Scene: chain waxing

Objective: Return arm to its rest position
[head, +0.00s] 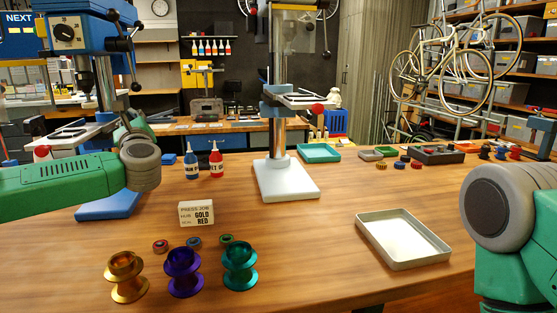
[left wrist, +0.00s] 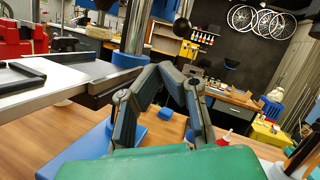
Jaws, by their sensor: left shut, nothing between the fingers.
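My left arm (head: 60,187) comes in from the left above the workbench, its green forearm ending at a grey joint. My left gripper (left wrist: 163,67) is shut and empty; its dark fingers meet in the left wrist view. In the head view it is mostly hidden behind the forearm and joint, close to the blue drill press (head: 75,35). My right arm (head: 515,215) shows only as a green link and a large grey joint at the right edge. My right gripper is out of view.
Gold (head: 126,277), purple (head: 183,272) and teal (head: 240,266) hubs stand at the front, with small rings behind them. A press-job card (head: 196,213), two bottles (head: 203,162), a press stand (head: 285,182) and an empty tray (head: 402,238) are also there. The bench middle is clear.

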